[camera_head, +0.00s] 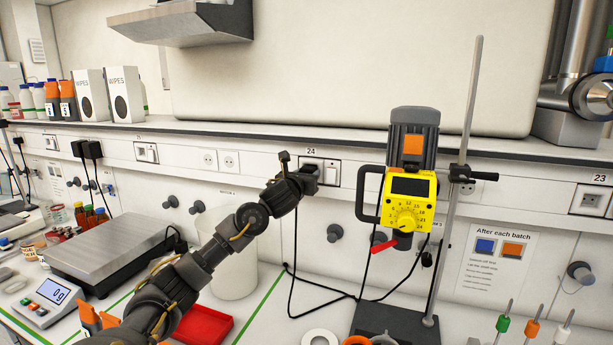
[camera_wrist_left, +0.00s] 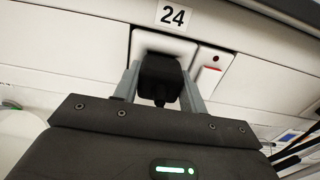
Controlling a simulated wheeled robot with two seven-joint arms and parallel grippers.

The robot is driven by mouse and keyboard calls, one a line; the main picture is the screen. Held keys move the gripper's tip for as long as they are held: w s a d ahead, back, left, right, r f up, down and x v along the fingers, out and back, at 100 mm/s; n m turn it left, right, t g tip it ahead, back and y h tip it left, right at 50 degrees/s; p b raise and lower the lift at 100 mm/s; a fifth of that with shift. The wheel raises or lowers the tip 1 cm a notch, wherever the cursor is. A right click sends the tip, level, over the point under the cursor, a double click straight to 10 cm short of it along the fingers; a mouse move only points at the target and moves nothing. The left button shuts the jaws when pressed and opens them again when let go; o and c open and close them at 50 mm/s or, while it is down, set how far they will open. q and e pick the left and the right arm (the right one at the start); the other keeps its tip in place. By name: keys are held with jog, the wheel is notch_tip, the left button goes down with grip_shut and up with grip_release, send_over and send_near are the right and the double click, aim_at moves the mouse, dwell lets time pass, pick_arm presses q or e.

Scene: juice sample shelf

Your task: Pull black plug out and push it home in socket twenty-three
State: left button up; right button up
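The black plug (camera_wrist_left: 160,78) sits in the socket under the label 24 in the left wrist view. In the head view the plug (camera_head: 311,168) is partly hidden by my left gripper (camera_head: 303,175). The gripper's two grey fingers are on either side of the plug and appear to touch it; it is shut on the plug. A black cord hangs below it and runs along the bench towards the yellow-and-grey mixer (camera_head: 408,200). Socket twenty-three (camera_head: 592,201) is at the far right under its label, with nothing plugged in. My right gripper is not in view.
The mixer's upright metal rod (camera_head: 456,180) and clamp stand between the two sockets. A light switch (camera_head: 332,173) is beside socket 24. A red tray (camera_head: 204,326), a scale (camera_head: 110,250) and a white container (camera_head: 230,270) are around my left arm. Coloured-top rods (camera_head: 532,327) stand at front right.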

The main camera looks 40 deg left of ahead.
pick_arm(q)
jog(key=shift+c, duration=1.3)
jog(key=shift+f, duration=0.25)
jog(key=shift+s+d+r, duration=0.1)
jog(key=shift+s+r, duration=0.05)
jog(key=shift+s, duration=0.4)
jog(key=shift+s+d, duration=0.1)
jog(key=shift+v, duration=1.65)
